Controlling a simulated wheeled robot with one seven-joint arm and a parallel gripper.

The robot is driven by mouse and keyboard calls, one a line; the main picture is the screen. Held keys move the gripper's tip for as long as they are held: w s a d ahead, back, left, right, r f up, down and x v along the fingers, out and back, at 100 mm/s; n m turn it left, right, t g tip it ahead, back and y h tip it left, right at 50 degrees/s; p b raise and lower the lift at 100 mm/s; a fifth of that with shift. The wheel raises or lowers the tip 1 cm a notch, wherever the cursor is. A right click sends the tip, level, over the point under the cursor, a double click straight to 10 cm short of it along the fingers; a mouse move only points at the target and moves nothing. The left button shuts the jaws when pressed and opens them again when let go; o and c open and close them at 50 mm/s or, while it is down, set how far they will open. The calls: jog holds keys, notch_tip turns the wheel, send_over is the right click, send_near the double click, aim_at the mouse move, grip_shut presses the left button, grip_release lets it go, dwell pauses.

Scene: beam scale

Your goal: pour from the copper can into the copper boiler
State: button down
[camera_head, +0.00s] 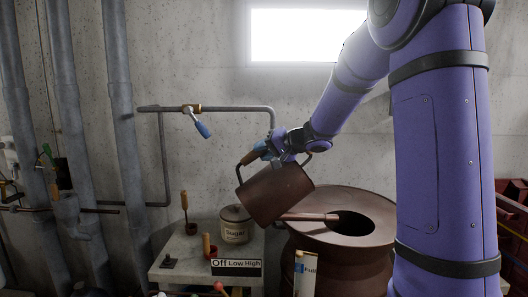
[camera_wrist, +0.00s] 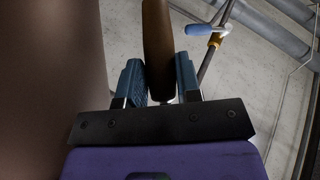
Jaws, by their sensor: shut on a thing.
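The copper can (camera_head: 275,196) is a brown metal vessel, held tilted in the air with its spout pointing right. The spout's end is over the dark round opening of the copper boiler (camera_head: 375,208), a wide brown drum. My gripper (camera_head: 262,148) is shut on the can's brown handle; in the wrist view the two blue fingers (camera_wrist: 160,85) stand on both sides of that handle (camera_wrist: 157,40). The can's body (camera_wrist: 45,80) fills the left of the wrist view. I cannot tell whether anything flows from the spout.
A sugar jar (camera_head: 235,226) stands on a small grey table (camera_head: 180,250) left of the boiler. An Off/Low/High plate (camera_head: 236,268) is at its front. Pipes (camera_head: 125,110) and a blue-handled valve (camera_head: 201,127) are on the wall behind. My arm covers much of the right.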

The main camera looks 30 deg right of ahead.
jog(key=shift+r, duration=0.25)
notch_tip(320, 180, up, 7)
jog(key=shift+f, duration=0.15)
dwell(0.8)
jog(key=n+g+h, duration=0.2)
jog(key=h, duration=0.1)
jog(key=shift+n+h, duration=0.3)
jog(key=shift+h, duration=0.1)
jog(key=shift+n+g+h, duration=0.7)
jog(key=shift+n+h, duration=0.4)
jog(key=shift+h, duration=0.9)
jog(key=s+a+r, duration=0.2)
jog(key=s+r, duration=0.1)
jog(key=s, duration=0.6)
jog(key=shift+s, duration=0.35)
dwell(1.0)
